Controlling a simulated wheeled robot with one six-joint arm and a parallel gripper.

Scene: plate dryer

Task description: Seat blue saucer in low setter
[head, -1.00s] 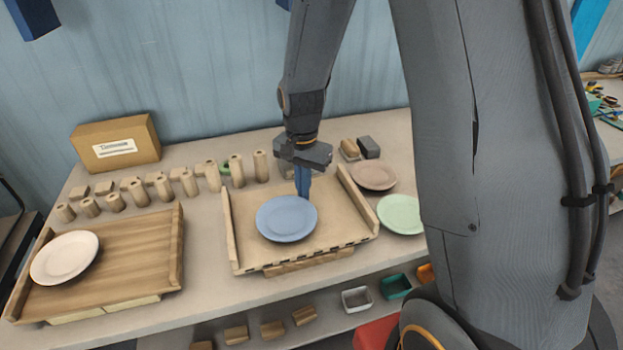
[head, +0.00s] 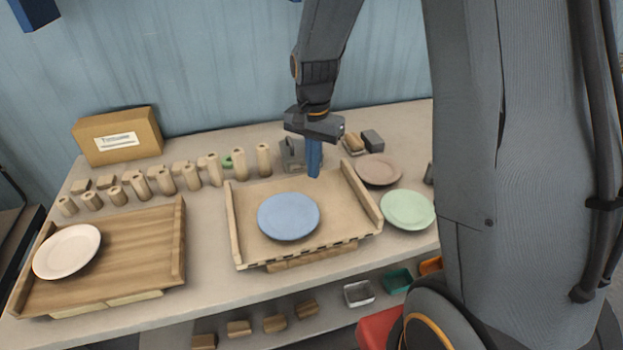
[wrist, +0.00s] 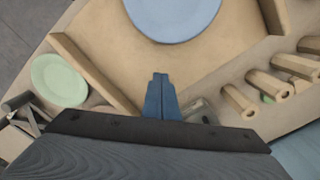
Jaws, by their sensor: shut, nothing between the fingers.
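The blue saucer (head: 289,216) lies flat in the low wooden tray-like setter (head: 335,205), near its front edge. It also shows at the top of the wrist view (wrist: 174,12), partly cut off by the frame. My gripper (head: 313,174) has blue fingers pointing down above the back part of the setter, behind the saucer and apart from it. In the wrist view my fingers (wrist: 160,80) are together with nothing between them.
A wooden tray (head: 140,245) with a cream plate (head: 67,251) stands at left. A green plate (head: 407,209) and a pinkish-brown plate (head: 378,169) lie right of the setter. Several wooden pegs (head: 214,169) and a cardboard box (head: 118,136) stand behind.

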